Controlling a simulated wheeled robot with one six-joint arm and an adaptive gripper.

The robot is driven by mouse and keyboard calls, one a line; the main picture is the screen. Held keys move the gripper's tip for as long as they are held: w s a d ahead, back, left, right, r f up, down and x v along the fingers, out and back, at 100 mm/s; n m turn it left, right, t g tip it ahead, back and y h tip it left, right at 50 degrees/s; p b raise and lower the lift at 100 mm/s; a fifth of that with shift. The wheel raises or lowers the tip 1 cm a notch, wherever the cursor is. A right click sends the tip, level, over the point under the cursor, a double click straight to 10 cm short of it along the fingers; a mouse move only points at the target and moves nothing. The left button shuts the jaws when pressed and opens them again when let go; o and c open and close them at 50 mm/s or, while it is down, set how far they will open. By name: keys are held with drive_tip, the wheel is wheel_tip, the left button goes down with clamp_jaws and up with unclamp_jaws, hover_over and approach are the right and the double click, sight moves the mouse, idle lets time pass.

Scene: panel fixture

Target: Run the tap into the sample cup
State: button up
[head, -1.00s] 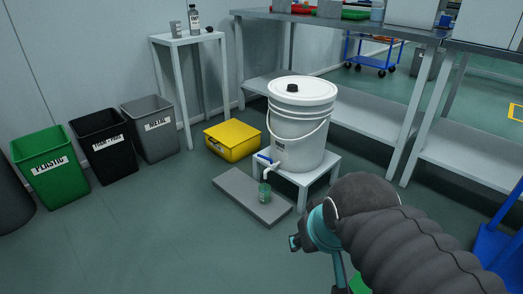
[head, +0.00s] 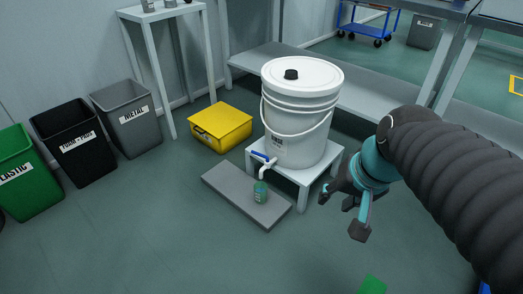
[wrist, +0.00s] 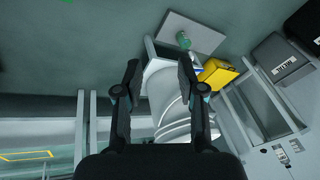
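A white lidded bucket (head: 297,130) stands on a small white stool (head: 300,174). A white tap with a blue lever (head: 260,155) sticks out low on its left front. A green sample cup (head: 260,192) stands upright on a grey slab (head: 230,191) on the floor, below the tap's spout. My gripper (head: 341,213) is to the right of the stool, apart from tap and cup. In the wrist view my gripper (wrist: 158,78) is open and empty, with the bucket (wrist: 165,100) beyond its fingers and the cup (wrist: 184,41) farther off. I cannot see liquid flowing.
A yellow case (head: 221,128) lies on the floor left of the bucket. Several bins, including a grey one (head: 130,119), line the left wall. A grey bench shelf (head: 270,62) runs behind the bucket. The floor in front of the slab is clear.

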sight(257, 154)
drive_tip(key=w+a+f+m+g+y+p, duration=0.1)
drive_tip(key=w+a+f+m+y, duration=0.2)
drive_tip(key=w, duration=0.5)
drive_tip(key=w+a+f+m+g+y+p, duration=0.1)
drive_tip(key=w+a+f+m+y+p, duration=0.2)
drive_tip(key=w, duration=0.5)
drive_tip(key=w+a+f+m+g+y, duration=0.2)
drive_tip(key=w+a+m+y, duration=0.15)
drive_tip(key=w, duration=0.45)
drive_tip(key=w+d+f+m+t+y+p, duration=0.15)
drive_tip(key=w+f+m+t, duration=0.25)
drive_tip(key=w+f+m, duration=0.55)
drive_tip(key=w+d+f+m+t+y+p, duration=0.15)
drive_tip(key=w+f+m+t+y, duration=0.3)
drive_tip(key=f, duration=0.85)
drive_tip(key=shift+h, duration=0.85)
drive_tip(key=x, duration=1.5)
drive_tip(key=shift+w+d+r+p, duration=0.1)
drive_tip(key=shift+w+d+p, duration=0.05)
drive_tip(key=shift+w+p, duration=0.15)
clamp_jaws()
